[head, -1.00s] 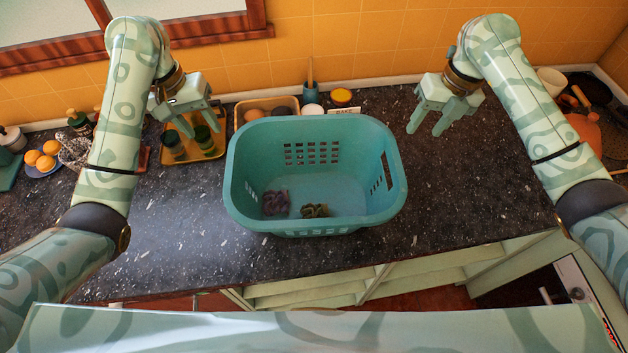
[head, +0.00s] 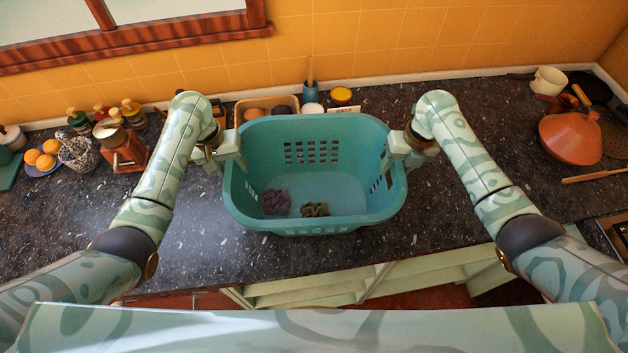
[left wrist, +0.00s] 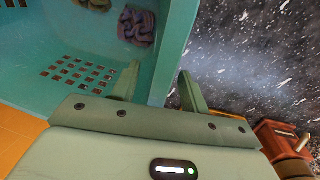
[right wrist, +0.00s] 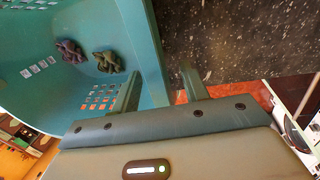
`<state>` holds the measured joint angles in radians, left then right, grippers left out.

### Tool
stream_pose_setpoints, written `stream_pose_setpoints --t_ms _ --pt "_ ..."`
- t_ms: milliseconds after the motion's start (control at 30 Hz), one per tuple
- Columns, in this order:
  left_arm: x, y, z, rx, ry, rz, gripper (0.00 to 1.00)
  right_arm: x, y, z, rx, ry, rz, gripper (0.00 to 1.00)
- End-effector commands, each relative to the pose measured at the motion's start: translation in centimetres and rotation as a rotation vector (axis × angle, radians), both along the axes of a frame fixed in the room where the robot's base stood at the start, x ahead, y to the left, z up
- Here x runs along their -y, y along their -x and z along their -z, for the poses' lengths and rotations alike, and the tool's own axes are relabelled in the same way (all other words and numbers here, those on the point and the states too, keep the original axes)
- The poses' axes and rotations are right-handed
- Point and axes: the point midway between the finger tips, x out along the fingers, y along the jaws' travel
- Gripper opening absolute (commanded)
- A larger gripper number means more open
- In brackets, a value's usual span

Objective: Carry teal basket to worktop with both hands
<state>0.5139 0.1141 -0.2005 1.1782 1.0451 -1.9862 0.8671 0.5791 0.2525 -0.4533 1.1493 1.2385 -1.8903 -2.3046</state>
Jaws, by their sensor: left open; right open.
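The teal basket (head: 316,225) stands upright on the dark speckled worktop (head: 185,235). Inside it lie a purple cloth bundle (head: 276,201) and an olive-green one (head: 315,209). My left gripper (head: 236,152) is at the basket's left rim. In the left wrist view its open fingers (left wrist: 158,88) straddle the basket wall, one inside and one outside. My right gripper (head: 392,158) is at the right rim. In the right wrist view its open fingers (right wrist: 162,88) straddle that wall the same way. I cannot tell whether any finger touches the wall.
A tray of round items (head: 258,106) stands close behind the basket. A wooden grinder (head: 122,148), bottles and a plate of oranges (head: 40,160) are at the left. A terracotta tagine (head: 570,138) is at the right.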

Motion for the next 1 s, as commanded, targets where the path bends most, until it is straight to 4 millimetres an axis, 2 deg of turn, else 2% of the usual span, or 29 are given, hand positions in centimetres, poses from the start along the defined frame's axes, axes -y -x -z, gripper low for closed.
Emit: stream_pose_setpoints --t_ms 333,367,500,533,867,1000 --pt "0.1 0.0 0.4 0.000 0.000 -0.001 0.45 -0.1 0.0 0.4 0.000 0.001 0.001 0.45" --pt "0.1 0.0 0.4 0.000 0.000 -0.001 0.42 -0.1 0.0 0.4 0.000 0.001 0.000 0.42" --pt "0.1 0.0 0.4 0.000 0.000 -0.001 0.03 -0.1 0.0 0.4 0.000 0.000 0.001 0.03" --pt "0.1 0.0 0.4 0.000 0.000 -0.001 0.00 -0.1 0.0 0.4 0.000 0.000 0.001 0.00" --pt "0.1 0.0 0.1 0.001 0.001 -0.001 0.00 -0.1 0.0 0.1 0.002 0.000 0.001 0.00" --pt "0.1 0.0 -0.8 0.002 0.001 0.000 0.00 -0.1 0.0 -0.8 0.002 0.000 0.001 0.00"
